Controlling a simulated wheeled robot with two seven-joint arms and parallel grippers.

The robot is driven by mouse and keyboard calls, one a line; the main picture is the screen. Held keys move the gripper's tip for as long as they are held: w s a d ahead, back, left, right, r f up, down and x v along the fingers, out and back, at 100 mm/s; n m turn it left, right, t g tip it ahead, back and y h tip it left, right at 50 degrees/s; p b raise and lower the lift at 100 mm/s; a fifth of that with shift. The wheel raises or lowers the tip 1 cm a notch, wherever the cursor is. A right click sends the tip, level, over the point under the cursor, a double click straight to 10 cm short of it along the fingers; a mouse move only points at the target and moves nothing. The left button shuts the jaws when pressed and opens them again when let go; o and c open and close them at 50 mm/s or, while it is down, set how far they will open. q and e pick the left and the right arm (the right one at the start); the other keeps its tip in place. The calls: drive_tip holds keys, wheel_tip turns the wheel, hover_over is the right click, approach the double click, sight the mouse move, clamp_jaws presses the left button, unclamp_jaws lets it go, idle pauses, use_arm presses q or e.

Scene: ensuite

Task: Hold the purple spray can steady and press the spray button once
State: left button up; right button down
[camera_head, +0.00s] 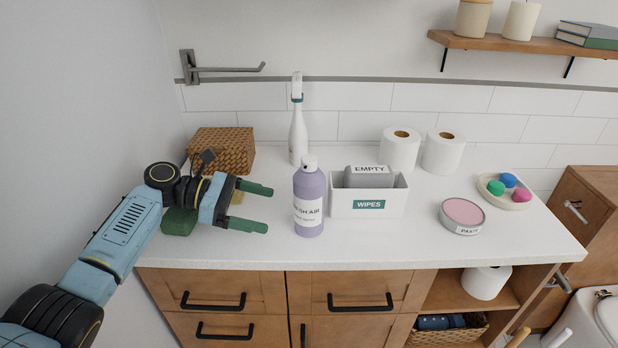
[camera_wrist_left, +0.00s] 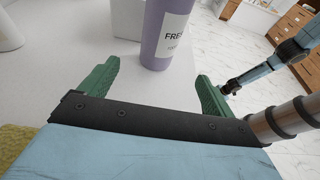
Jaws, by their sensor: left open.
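The purple spray can (camera_head: 309,188) stands upright on the white counter, with a white nozzle top and a label reading "SH AIR". My left gripper (camera_head: 270,208) is open just left of the can, its two green fingers pointing toward it. In the left wrist view the can (camera_wrist_left: 165,30) stands ahead of the open fingers (camera_wrist_left: 158,85), roughly between them and a little beyond the tips. Its top is cut off there. The spray button is on the nozzle top in the head view. My right gripper does not show clearly in either view.
A white box (camera_head: 368,207) labelled "WIPES" stands close right of the can. A white spray bottle (camera_head: 298,130) stands behind it. A wicker basket (camera_head: 222,150) and a green block (camera_head: 180,222) are near my left arm. A pink tin (camera_head: 462,215) sits further right.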

sight(296, 213)
use_arm(q)
drive_tip(key=shift+w, duration=0.25)
drive_tip(key=shift+d, duration=0.2)
drive_tip(key=b+x, duration=0.2)
drive_tip(key=x, duration=0.1)
drive_tip(key=shift+s+f, duration=0.1)
drive_tip(key=shift+s, duration=0.05)
drive_tip(key=shift+d+f+b, duration=0.25)
drive_tip(key=shift+d+b, duration=0.4)
drive_tip(key=shift+b, duration=0.05)
drive_tip(key=shift+d+f+b, duration=0.2)
drive_tip(key=shift+d+b, duration=0.25)
drive_tip(key=shift+d, duration=0.1)
drive_tip(key=shift+d+p, duration=0.6)
drive_tip(key=shift+d, duration=0.5)
drive_tip(key=shift+x, duration=0.95)
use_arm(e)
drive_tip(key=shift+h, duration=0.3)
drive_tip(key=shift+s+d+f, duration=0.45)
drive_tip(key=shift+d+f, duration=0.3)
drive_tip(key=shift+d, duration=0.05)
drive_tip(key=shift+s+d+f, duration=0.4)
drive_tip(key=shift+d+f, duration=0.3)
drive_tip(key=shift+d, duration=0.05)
use_arm(q)
drive_tip(key=shift+f, duration=0.15)
drive_tip(key=c, duration=1)
